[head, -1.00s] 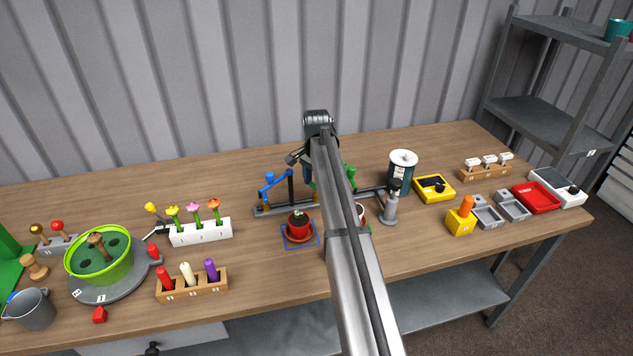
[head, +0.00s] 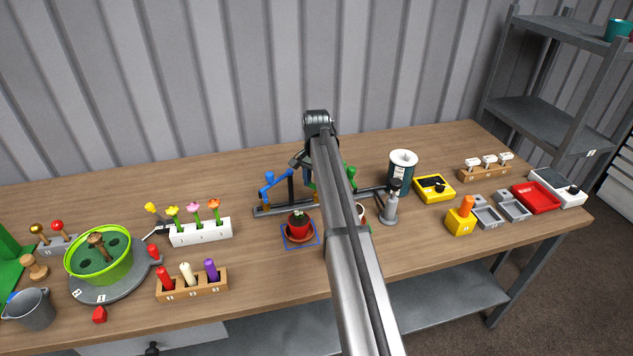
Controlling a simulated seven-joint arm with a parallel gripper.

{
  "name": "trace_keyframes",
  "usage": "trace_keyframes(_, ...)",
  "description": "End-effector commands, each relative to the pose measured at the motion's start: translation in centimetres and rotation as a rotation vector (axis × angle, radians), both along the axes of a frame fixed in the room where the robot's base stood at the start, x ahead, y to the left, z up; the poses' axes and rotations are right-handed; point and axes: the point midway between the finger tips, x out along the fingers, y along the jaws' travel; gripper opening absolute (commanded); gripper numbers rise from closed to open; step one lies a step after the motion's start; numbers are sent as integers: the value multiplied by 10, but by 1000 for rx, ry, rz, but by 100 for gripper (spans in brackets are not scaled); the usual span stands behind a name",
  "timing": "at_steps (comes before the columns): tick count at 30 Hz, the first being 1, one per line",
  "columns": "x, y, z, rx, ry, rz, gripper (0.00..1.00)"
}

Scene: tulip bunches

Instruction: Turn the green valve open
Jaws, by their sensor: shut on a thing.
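The green valve (head: 349,172) stands on a dark pipe rig in the middle of the bench. My arm covers most of it, and only green parts show at the arm's right edge. My gripper (head: 309,177) is at the rig, largely hidden behind my own arm. It is shut, and the green valve is the thing at its place, though the fingers' contact is hidden. The blue valve (head: 269,184) stands on the left part of the same rig, apart from my gripper.
A red pot with a plant (head: 299,226) stands before the rig. A grey stand (head: 390,207) and a dark canister (head: 402,174) are to the right. A white flower block (head: 200,232) is to the left. The bench behind the rig is clear.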

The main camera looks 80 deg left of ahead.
Motion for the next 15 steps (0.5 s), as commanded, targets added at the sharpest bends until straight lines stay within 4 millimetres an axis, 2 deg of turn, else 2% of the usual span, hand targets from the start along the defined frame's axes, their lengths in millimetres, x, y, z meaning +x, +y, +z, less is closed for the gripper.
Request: trace_keyframes(15,0,0,0,0,0,470,27)
